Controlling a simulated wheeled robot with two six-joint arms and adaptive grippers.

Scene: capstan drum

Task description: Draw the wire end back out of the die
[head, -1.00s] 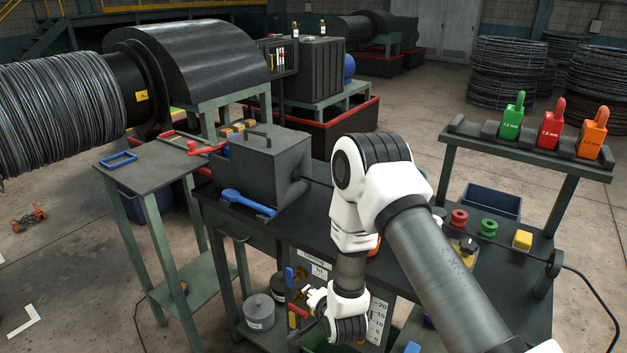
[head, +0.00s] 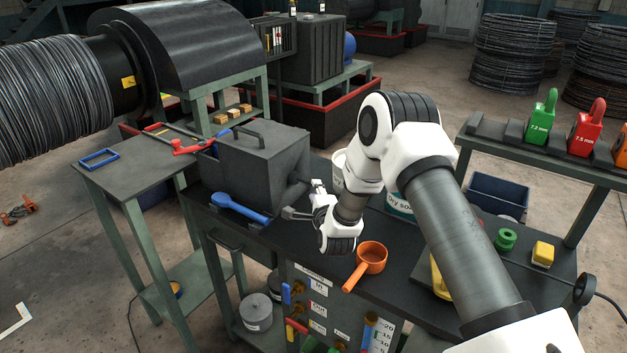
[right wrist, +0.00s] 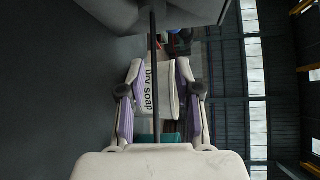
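The grey die box (head: 268,175), with a handle on its lid, stands on the dark bench. A dark stub shows on its right face. My right gripper (head: 303,202) is beside that face, low over the bench. In the right wrist view the dark wire (right wrist: 155,75) runs straight down from the grey box (right wrist: 190,12) at the top. My right gripper (right wrist: 155,88) is open there, with one finger on each side of the wire and gaps to both. The wire's far end is hidden behind my gripper. My left gripper is in no view.
A dry soap tub (head: 400,208) stands behind my right arm. An orange ladle (head: 371,257) lies right of my gripper. A blue-handled tool (head: 238,208) lies before the box. Green spool (head: 506,239) and yellow block (head: 542,254) sit at the bench's right.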

